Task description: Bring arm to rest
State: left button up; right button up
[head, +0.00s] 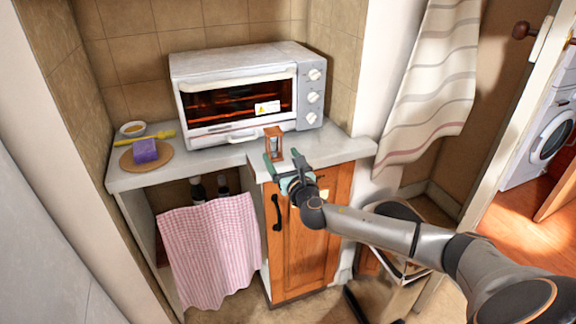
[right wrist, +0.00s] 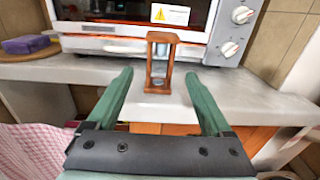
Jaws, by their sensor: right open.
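My right arm comes in from the lower right in the head view. Its gripper (head: 283,166) is at the counter's front edge, above the wooden cabinet door. In the right wrist view the two green fingers of this gripper (right wrist: 157,95) are spread wide and empty. A small wooden hourglass (head: 274,143) stands upright on the counter just beyond the fingertips. It also shows in the right wrist view (right wrist: 160,62), centred beyond the gap between the fingers and apart from them. My left gripper is not in view.
A white toaster oven (head: 235,60) stands on the counter (head: 222,158) behind the hourglass. A purple sponge (head: 145,150) rests on a round wooden board (head: 128,163), with a small bowl (head: 132,129) nearby. A pink checked cloth (head: 212,245) hangs below. A striped towel (head: 430,90) hangs at right.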

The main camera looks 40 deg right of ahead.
jog(key=s+a+f+m+g+y+p, duration=0.3)
jog(key=s+a+f+m+g+y, duration=0.25)
jog(key=s+a+f+m, duration=1.05)
jog(key=s+a+f+m+g+p, duration=0.1)
jog(key=s+a+f+m, duration=0.1)
jog(key=s+m, duration=0.5)
jog(key=s+a+f+m+g+y+p, duration=0.1)
jog(key=s+a+f+m, duration=0.2)
jog(key=s+m, duration=0.5)
jog(key=shift+s+a+f+p, duration=0.3)
jog(key=shift+s+f, duration=0.55)
jog(key=shift+s, duration=0.2)
